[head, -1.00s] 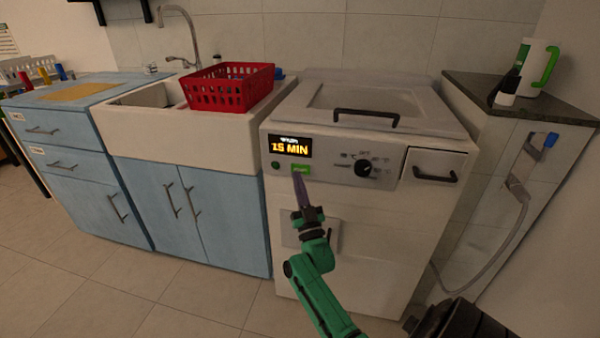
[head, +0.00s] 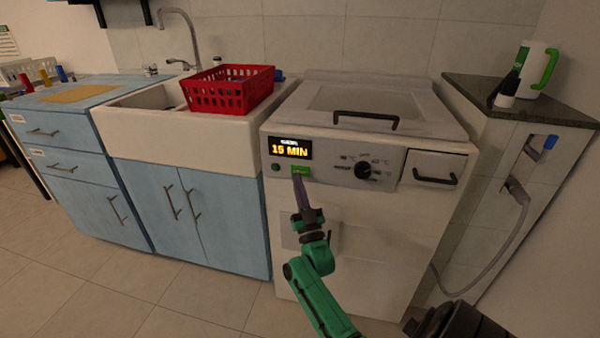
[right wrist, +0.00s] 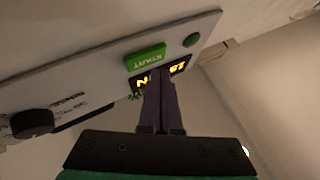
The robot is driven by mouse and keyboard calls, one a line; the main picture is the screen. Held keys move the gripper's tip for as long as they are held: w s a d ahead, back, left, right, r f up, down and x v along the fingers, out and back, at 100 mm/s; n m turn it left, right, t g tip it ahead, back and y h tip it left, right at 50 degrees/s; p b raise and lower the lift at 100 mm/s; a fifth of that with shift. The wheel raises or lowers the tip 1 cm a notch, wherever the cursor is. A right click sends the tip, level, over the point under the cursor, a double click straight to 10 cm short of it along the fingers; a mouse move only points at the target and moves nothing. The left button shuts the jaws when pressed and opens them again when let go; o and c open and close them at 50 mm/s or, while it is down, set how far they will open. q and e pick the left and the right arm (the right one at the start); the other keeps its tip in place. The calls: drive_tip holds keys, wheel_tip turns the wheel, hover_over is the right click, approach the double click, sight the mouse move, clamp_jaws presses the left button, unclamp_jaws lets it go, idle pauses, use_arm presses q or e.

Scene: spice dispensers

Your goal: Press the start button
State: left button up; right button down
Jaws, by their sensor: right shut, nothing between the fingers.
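The start button (head: 301,171) is a green rectangle on the washing machine's (head: 330,240) front panel, below the display (head: 290,148) that reads 15 MIN. In the right wrist view the button (right wrist: 146,57) carries a START label. My right gripper (head: 297,178) is shut and empty, its fingers pointing up at the button. In the head view its tips overlap the button's lower edge. In the right wrist view the fingertips (right wrist: 160,75) are beside the button, in front of the display (right wrist: 181,66); I cannot tell whether they touch the panel. My left gripper is not in view.
A round green button (head: 276,166) is left of the start button, and a black dial (head: 363,170) is to its right. A red basket (head: 228,90) stands by the sink (head: 150,125). The floor in front is clear.

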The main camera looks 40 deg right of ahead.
drive_tip(key=shift+d, duration=0.1)
idle(0.7)
drive_tip(key=shift+w+d, duration=0.25)
drive_tip(key=shift+d, duration=0.05)
drive_tip(key=shift+w+d+b, duration=0.2)
drive_tip(key=shift+d+b, duration=0.1)
drive_tip(key=shift+b, duration=0.15)
idle(0.5)
drive_tip(key=shift+a, duration=0.1)
drive_tip(key=shift+s+a+p, duration=0.5)
drive_tip(key=shift+a+p, duration=0.1)
